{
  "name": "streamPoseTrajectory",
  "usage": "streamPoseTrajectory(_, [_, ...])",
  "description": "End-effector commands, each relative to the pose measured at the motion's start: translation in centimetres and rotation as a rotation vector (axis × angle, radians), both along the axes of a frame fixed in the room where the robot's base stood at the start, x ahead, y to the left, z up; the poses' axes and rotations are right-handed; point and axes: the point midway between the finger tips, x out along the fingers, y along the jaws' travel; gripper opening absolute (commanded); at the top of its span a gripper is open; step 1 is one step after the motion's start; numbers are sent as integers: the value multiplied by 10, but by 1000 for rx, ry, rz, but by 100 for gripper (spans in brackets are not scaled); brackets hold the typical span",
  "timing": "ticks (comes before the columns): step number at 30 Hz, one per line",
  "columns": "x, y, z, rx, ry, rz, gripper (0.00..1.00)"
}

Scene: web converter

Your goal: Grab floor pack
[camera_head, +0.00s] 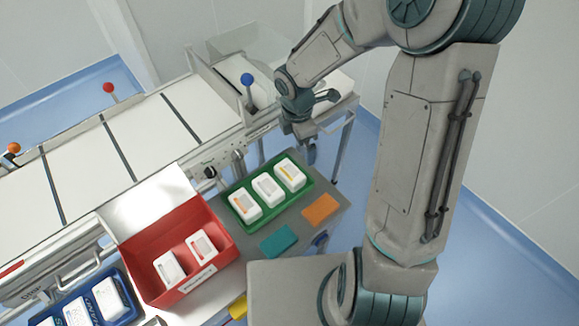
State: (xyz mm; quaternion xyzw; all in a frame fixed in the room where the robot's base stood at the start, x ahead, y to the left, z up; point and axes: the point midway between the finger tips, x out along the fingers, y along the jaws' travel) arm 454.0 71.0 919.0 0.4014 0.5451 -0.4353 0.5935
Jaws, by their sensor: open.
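I cannot make out a pack on the blue floor (366,165); any pack low down may be hidden behind my arm or the machine. White packs show elsewhere. Several stand in the green tray (236,215), including one at its right end (290,173). Two lie in the red box (150,258), and several more are in the blue tray (125,318). My gripper (309,150) points down beside the right end of the conveyor, beyond the green tray. It is open, and I see nothing between its fingers, which are small and partly hidden.
The white conveyor (85,150) runs across the left, with a clear guard (225,62) and a blue-knobbed lever (247,79) near my wrist. A metal leg (345,145) stands close to my gripper. Orange (321,210) and teal (279,241) pads lie on the grey surface.

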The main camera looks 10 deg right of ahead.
Motion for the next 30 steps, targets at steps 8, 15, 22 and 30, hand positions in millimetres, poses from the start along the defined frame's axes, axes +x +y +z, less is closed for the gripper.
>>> streamPoseTrajectory(8, [13, 25, -37, 70, 38, 270, 100])
streamPoseTrajectory(15, [13, 28, -75, 76, 44, 296, 100])
streamPoseTrajectory(22, [14, 28, -115, 76, 41, 293, 100])
streamPoseTrajectory(30, [15, 27, -133, 74, 41, 291, 100])
